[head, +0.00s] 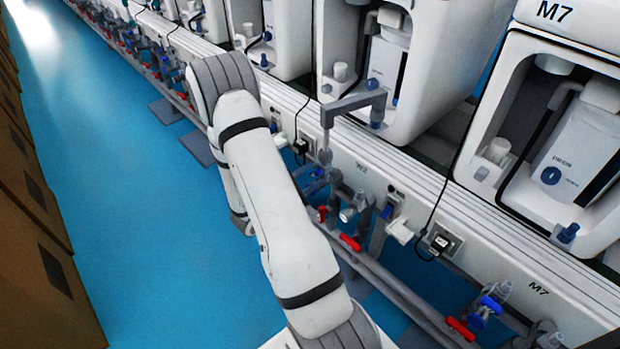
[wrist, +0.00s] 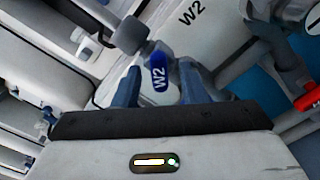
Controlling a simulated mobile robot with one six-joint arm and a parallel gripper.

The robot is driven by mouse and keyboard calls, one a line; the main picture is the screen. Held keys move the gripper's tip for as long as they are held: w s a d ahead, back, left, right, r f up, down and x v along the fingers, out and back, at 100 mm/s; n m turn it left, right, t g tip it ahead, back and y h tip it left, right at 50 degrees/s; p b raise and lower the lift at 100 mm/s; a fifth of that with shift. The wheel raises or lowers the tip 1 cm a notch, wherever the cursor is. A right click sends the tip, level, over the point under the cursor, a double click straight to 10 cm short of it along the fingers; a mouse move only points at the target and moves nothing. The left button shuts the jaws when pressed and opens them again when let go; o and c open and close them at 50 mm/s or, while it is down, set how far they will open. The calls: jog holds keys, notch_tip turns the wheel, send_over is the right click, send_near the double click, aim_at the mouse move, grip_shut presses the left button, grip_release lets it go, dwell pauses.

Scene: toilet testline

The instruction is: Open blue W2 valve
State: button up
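The blue valve handle marked W2 (wrist: 158,73) is in the middle of the wrist view, on a grey pipe fitting (wrist: 130,36). My gripper (wrist: 160,66) has its two fingers apart, one on each side of the handle. Gaps show between the handle and both fingers, so it does not look gripped. How deep the handle sits between the fingers is hard to tell. In the head view my arm hides the gripper, and I cannot single out the W2 handle there.
A red valve handle (wrist: 307,102) is at the right of the wrist view. In the head view, a grey pipe rail with another red handle (head: 350,242) runs along the white testline, beside white machine housings. The blue floor (head: 120,200) on the left is clear.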

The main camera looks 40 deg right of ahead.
jog(key=shift+d, duration=0.15)
jog(key=shift+c, duration=0.5)
grip_shut()
jog(key=shift+r+n+p, duration=0.1)
jog(key=shift+n+p, duration=0.2)
jog(key=n+p, duration=0.3)
jog(key=n, duration=0.1)
jog(key=shift+r, duration=0.1)
jog(key=shift+n+p, duration=1.45)
jog(key=shift+n, duration=0.55)
jog(key=shift+s, duration=0.1)
